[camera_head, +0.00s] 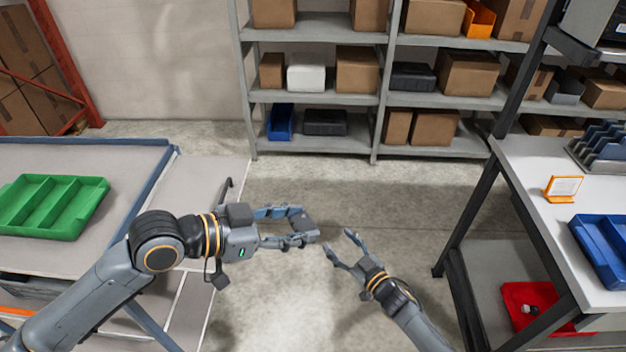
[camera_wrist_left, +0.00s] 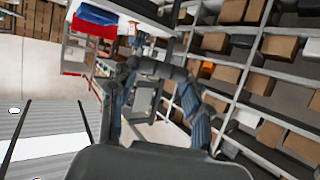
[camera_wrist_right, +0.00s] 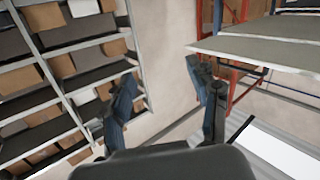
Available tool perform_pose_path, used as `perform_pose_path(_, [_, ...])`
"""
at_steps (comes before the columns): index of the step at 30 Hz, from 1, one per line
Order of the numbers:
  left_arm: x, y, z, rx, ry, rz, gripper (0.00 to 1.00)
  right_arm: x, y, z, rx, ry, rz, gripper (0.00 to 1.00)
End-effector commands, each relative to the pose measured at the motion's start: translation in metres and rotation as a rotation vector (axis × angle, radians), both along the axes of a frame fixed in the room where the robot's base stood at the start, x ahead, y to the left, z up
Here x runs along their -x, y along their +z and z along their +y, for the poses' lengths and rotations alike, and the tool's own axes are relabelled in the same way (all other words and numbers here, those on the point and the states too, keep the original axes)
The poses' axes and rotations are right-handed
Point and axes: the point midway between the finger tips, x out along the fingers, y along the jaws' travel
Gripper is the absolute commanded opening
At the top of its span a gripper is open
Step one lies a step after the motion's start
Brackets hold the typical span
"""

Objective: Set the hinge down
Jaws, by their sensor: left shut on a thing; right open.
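The hinge (camera_head: 301,222) is a small dark grey piece held up in the air over the open floor in the head view. My left gripper (camera_head: 305,225) is shut on it, with the two fingers on opposite sides. In the left wrist view a dark piece (camera_wrist_left: 157,68) spans the fingertips, though its outline is hard to make out there. My right gripper (camera_head: 340,243) is open and empty, just right of and below the hinge in the head view, apart from it. The right wrist view shows nothing between its fingers.
A grey table (camera_head: 130,158) with a green divided tray (camera_head: 50,207) is at left. A white workbench (camera_head: 535,185) at right carries a blue bin (camera_head: 603,250) and an orange-framed sign (camera_head: 563,188); a red bin (camera_head: 545,308) sits below. Shelves (camera_head: 310,98) with boxes stand behind; floor between is clear.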

Motion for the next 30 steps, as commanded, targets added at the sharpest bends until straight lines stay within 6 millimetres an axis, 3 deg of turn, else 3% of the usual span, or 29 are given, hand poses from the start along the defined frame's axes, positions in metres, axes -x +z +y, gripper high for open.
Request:
perform_pose_path(1, [0.000,0.000,0.000,0.001,0.000,0.000,0.17,-0.011,0.029,0.010,-0.016,0.043,-0.063,0.60])
perform_pose_path(4, [0.000,0.000,0.000,0.001,0.000,0.000,0.17,-0.024,0.083,0.033,-0.045,0.142,-0.179,0.60])
perform_pose_path(9, [0.000,0.000,0.000,0.001,0.000,0.000,0.17,-0.026,0.177,0.072,-0.082,0.345,-0.374,0.60])
perform_pose_path(14, [0.000,0.000,0.000,0.001,0.000,0.000,0.17,-0.004,0.264,0.109,-0.085,0.591,-0.552,0.60])
perform_pose_path(18, [0.000,0.000,0.000,0.001,0.000,0.000,0.17,0.037,0.331,0.137,-0.039,0.869,-0.698,0.60])
perform_pose_path(21, [0.000,0.000,0.000,0.001,0.000,0.000,0.17,0.078,0.369,0.153,0.049,1.111,-0.785,0.60])
perform_pose_path(24, [0.000,0.000,0.000,0.001,0.000,0.000,0.17,0.119,0.389,0.160,0.187,1.346,-0.835,0.60])
perform_pose_path(30, [0.000,0.000,0.000,0.000,0.000,0.000,0.17,0.178,0.397,0.146,0.609,1.732,-0.843,0.60])
